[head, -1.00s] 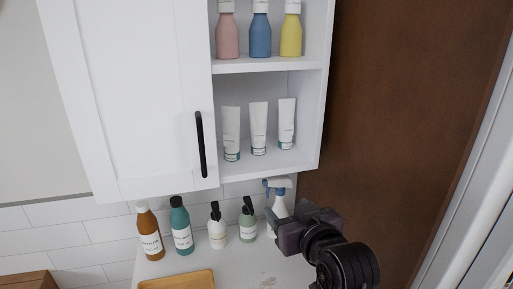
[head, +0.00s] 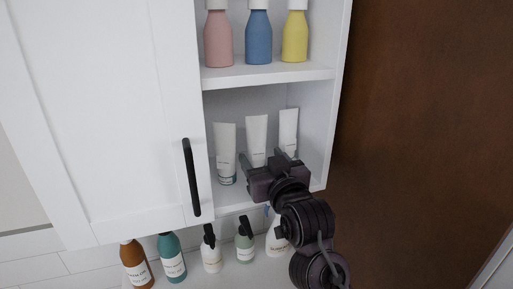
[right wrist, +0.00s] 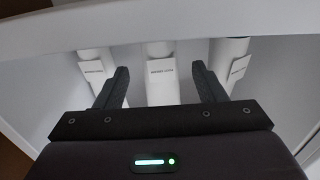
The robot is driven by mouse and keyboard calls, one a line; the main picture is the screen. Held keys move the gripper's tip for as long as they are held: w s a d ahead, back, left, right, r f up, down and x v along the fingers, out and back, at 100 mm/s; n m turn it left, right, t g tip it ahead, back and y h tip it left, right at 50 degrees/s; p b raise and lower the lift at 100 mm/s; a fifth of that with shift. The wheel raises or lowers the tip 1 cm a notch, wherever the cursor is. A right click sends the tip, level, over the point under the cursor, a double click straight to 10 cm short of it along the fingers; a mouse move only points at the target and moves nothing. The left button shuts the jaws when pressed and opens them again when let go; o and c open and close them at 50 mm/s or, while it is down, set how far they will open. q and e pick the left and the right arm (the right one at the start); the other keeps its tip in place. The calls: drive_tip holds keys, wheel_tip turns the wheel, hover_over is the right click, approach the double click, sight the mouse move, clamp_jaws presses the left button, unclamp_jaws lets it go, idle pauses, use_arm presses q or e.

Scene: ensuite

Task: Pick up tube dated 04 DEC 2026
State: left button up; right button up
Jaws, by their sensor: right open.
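Three white tubes stand on the lower cabinet shelf: the left tube (head: 226,150), the middle tube (head: 256,130) and the right tube (head: 289,122). Their printing is too small to read, so I cannot tell which is dated 04 DEC 2026. My right gripper (head: 268,158) is open in front of the middle and right tubes and hides their lower parts. In the right wrist view, its two fingers (right wrist: 160,70) point at the middle tube (right wrist: 159,88), one on each side of it, with a tube beyond each finger. My left gripper is out of view.
The cabinet shelf (head: 270,76) above holds pink, blue and yellow bottles. A closed white door with a black handle (head: 191,178) is at left, and the cabinet's side wall is at right. Several bottles stand below, and a brown panel (head: 420,140) lies right.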

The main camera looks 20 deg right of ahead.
sight(259, 154)
drive_tip(key=w, duration=0.3)
drive_tip(key=shift+a, duration=0.1)
drive_tip(key=shift+s, duration=0.1)
drive_tip(key=shift+f, duration=0.1)
drive_tip(key=c, duration=1.2)
use_arm(q)
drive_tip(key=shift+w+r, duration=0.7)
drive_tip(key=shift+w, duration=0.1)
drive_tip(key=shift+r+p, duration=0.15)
drive_tip(key=shift+p, duration=0.2)
